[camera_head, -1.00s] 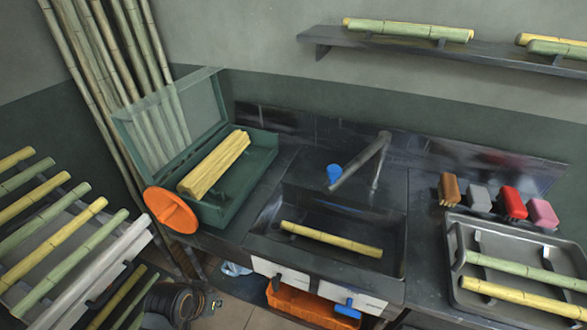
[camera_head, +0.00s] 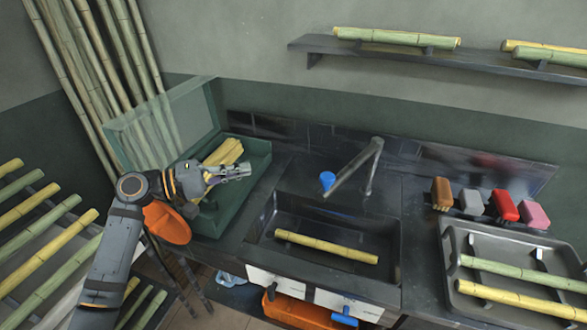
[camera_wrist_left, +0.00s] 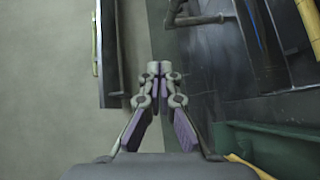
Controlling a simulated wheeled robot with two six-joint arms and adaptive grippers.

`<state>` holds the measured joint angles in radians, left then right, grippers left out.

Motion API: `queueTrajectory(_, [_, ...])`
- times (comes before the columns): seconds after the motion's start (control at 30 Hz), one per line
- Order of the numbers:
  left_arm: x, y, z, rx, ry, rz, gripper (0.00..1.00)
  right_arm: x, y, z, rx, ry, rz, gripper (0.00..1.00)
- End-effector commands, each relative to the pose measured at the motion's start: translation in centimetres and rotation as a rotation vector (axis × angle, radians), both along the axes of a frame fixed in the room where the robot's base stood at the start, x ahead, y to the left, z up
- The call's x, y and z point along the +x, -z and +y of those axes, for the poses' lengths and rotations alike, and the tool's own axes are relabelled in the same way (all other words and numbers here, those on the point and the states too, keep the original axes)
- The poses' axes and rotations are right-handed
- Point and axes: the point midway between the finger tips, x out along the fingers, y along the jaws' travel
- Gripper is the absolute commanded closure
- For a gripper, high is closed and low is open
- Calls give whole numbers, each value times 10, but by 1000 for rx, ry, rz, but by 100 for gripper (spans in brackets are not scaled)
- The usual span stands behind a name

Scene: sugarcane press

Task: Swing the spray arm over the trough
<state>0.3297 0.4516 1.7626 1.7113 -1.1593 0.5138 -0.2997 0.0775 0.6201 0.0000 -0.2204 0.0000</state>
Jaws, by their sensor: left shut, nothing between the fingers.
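The grey spray arm (camera_head: 353,172) with its blue head (camera_head: 327,181) stands on the counter behind the trough (camera_head: 290,255). It points toward the front left, and its end shows near the trough's back rim. I cannot tell how far it reaches over the trough. A yellow cane piece (camera_head: 325,246) lies in the trough. My left gripper (camera_head: 247,170) is shut and empty above the green box, left of the spray arm and apart from it. In the left wrist view its closed fingers (camera_wrist_left: 160,68) point toward a dark bar, probably the spray arm (camera_wrist_left: 200,19). My right gripper is not in view.
The open green box (camera_head: 262,158) holds yellow cane pieces (camera_head: 223,152), with an orange disc (camera_head: 167,224) in front. Brushes (camera_head: 504,205) and a grey tray (camera_head: 447,280) with canes stand right of the trough. A shelf (camera_head: 400,55) runs above. The counter between box and spray arm is clear.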

Motion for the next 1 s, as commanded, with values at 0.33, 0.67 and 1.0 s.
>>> queueTrajectory(0.33, [23, 0, -52, -5, 3, 0, 100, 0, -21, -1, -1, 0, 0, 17])
queueTrajectory(0.67, [33, 8, -111, 1, 3, -1, 100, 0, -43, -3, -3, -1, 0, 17])
queueTrajectory(1.0, [27, 14, -128, 4, 1, -2, 100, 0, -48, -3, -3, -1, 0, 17])
